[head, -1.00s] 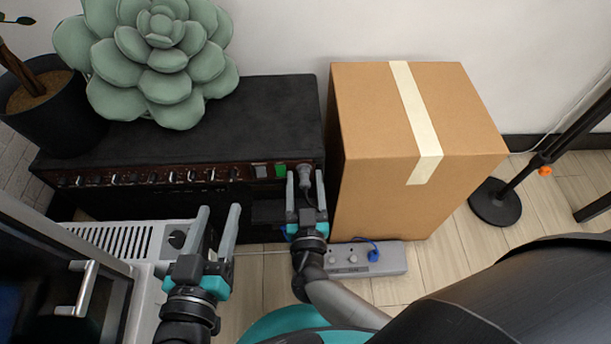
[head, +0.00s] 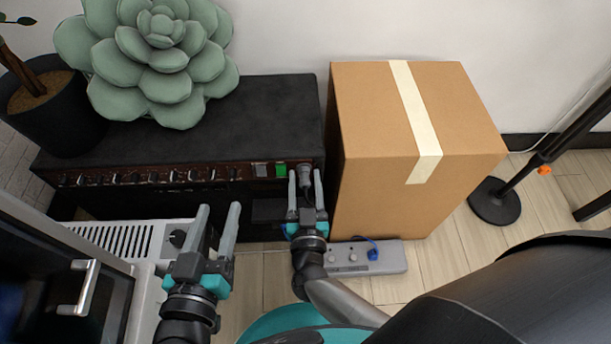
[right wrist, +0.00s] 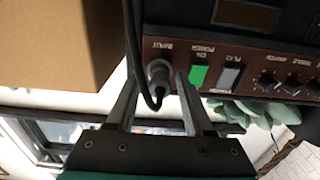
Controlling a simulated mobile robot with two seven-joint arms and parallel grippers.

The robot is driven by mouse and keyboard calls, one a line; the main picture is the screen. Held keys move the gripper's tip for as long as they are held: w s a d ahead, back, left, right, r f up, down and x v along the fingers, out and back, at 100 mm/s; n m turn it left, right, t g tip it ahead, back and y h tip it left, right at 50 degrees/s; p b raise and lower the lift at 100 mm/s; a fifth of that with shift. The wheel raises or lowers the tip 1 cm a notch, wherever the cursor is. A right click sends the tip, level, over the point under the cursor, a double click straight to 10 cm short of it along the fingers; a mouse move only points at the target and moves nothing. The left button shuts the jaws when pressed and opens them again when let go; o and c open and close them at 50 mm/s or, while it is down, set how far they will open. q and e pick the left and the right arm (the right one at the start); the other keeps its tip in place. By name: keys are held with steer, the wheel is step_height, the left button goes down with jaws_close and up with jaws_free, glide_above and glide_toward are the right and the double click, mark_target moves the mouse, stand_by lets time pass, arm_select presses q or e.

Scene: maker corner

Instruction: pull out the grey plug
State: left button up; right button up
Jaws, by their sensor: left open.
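The grey plug (head: 304,176) sits in the input socket at the right end of the black amplifier's front panel (head: 150,177). In the right wrist view the plug (right wrist: 159,74) has a black cable hanging from it. My right gripper (head: 305,171) is at the plug, with one finger on each side. In the right wrist view its fingertips (right wrist: 157,76) are apart, with a gap seeming to show beside the plug; contact cannot be made out. My left gripper (head: 219,206) is open and empty, above the white vented unit at the lower left.
A cardboard box (head: 375,115) stands close to the right of the amplifier. A power strip (head: 391,259) with a blue plug lies on the floor before it. A succulent (head: 160,60) and a potted plant (head: 55,115) are at the left. A stand (head: 495,202) is at the right.

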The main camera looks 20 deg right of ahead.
jaws_close()
stand_by(1.1)
steer(key=shift+s, duration=0.15)
